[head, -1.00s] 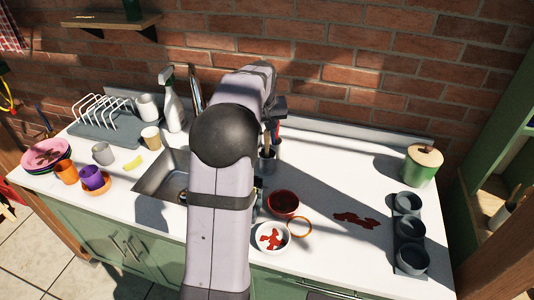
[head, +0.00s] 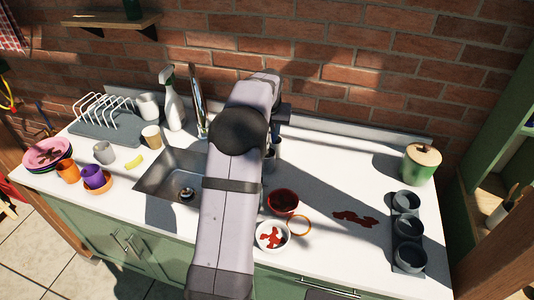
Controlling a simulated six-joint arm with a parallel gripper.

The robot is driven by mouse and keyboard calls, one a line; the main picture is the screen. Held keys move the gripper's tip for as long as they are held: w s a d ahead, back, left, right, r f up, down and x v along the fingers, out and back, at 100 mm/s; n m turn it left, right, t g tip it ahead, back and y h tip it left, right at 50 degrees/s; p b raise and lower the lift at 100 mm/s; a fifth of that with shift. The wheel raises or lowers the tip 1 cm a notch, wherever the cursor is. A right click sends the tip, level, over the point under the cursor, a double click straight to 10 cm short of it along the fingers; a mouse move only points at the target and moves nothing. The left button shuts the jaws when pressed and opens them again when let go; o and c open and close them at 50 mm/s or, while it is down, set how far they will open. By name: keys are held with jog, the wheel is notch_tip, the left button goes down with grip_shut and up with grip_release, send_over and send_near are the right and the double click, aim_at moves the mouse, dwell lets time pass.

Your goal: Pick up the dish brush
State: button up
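My gripper (head: 283,117) shows only as a dark shape beyond my arm, above the back part of the counter, right of the sink. Its fingers are hidden or too small to tell whether they are open or shut. A grey utensil holder (head: 271,153) stands on the counter just below my gripper, partly hidden by my arm. I cannot make out the dish brush; it may be hidden behind my arm or gripper.
The sink (head: 160,182) lies left of my arm, with a tap (head: 199,100) and a spray bottle (head: 172,105) behind it. A dark red bowl (head: 283,202) and a white bowl (head: 263,244) stand right of my arm.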

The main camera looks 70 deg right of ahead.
jog(key=shift+p+x, duration=1.6)
jog(key=shift+x, duration=1)
grip_shut()
